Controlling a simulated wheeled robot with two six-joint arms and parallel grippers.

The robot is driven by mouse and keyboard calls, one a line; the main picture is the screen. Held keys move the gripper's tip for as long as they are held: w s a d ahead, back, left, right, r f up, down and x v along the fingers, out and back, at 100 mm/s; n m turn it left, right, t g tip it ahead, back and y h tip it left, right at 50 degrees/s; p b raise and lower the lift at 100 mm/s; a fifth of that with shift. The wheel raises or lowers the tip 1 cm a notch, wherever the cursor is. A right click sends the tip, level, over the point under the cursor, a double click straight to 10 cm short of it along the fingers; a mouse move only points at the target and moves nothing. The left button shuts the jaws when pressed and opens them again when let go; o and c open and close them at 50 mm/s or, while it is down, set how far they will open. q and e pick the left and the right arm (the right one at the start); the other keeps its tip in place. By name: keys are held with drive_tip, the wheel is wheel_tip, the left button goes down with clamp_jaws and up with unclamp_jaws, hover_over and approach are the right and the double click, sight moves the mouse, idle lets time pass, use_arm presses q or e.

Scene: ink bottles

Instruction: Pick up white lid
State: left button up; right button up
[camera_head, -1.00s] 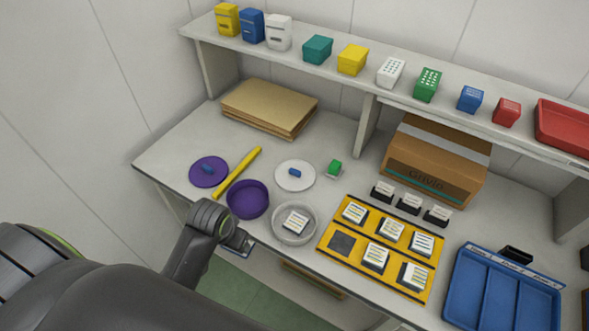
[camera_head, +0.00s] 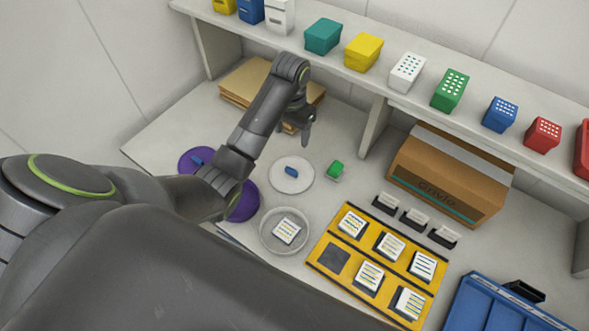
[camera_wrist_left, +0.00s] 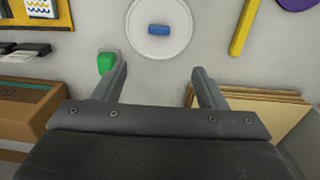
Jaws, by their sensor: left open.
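The white lid (camera_head: 304,176) is a round disc with a blue handle (camera_head: 291,171) on top, lying flat on the table. In the left wrist view the white lid (camera_wrist_left: 142,42) and its blue handle (camera_wrist_left: 158,30) show at the top, beyond the fingertips. My left gripper (camera_head: 306,132) is above the table on the far side of the lid, pointing down, apart from it. Its two fingers (camera_wrist_left: 158,72) are spread with nothing between them. My right gripper is not in view.
A green block (camera_head: 335,168) sits just right of the lid. A clear round dish (camera_head: 264,236) holding a labelled square piece and a yellow tray (camera_head: 313,262) are nearer. A purple bowl (camera_head: 246,203) and purple lid (camera_head: 186,160) are left. Cardboard (camera_head: 240,82) and a shelf (camera_head: 210,22) stand behind.

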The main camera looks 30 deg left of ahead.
use_arm(q)
wheel_tip(320, 180, down, 2)
drive_tip(key=s+b, duration=0.1)
drive_tip(key=b, duration=0.1)
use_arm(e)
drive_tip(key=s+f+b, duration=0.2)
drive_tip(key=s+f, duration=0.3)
use_arm(q)
drive_tip(key=p, duration=0.2)
hover_over(291, 170)
wheel_tip(291, 170, down, 8)
drive_tip(key=shift+w, duration=0.1)
drive_tip(key=shift+f, duration=0.3)
drive_tip(key=shift+d+f+p, duration=0.1)
drive_tip(key=shift+f+p, duration=0.3)
wheel_tip(291, 170, down, 4)
drive_tip(key=shift+r+p, duration=0.1)
drive_tip(key=shift+p, duration=0.5)
drive_tip(key=shift+f, duration=0.55)
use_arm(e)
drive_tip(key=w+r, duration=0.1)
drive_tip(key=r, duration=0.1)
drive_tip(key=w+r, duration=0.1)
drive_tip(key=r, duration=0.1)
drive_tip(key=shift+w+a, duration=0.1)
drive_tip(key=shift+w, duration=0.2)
use_arm(q)
drive_tip(key=shift+c, duration=0.3)
